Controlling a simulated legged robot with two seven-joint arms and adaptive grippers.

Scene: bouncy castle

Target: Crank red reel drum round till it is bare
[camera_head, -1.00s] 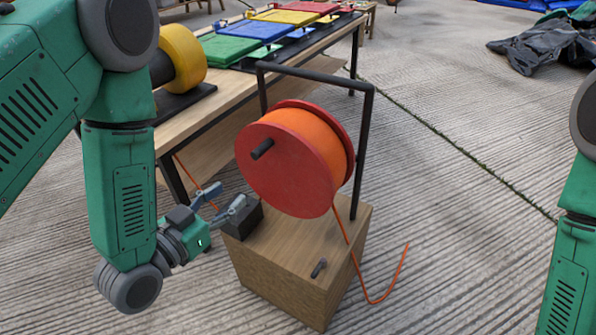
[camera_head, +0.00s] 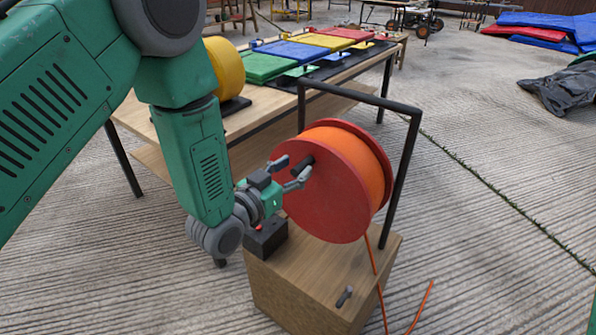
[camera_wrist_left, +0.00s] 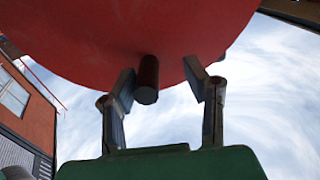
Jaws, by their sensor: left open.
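The red reel drum (camera_head: 325,200) hangs in a black frame on a wooden box, wound with orange cord (camera_head: 357,158). Its dark crank handle (camera_head: 302,165) sticks out from the near face. My left gripper (camera_head: 288,170) is open at the handle. In the left wrist view, the handle (camera_wrist_left: 147,80) sits between the fingers (camera_wrist_left: 160,88), nearer the left one, below the red drum face (camera_wrist_left: 130,35). Cord still covers the drum core, and a loose end hangs down past the box. My right gripper is not in view.
The black frame (camera_head: 402,165) stands around the drum on the wooden box (camera_head: 320,265). A dark block with a red button (camera_head: 266,240) sits on the box near my left wrist. A table (camera_head: 240,122) with coloured panels stands behind.

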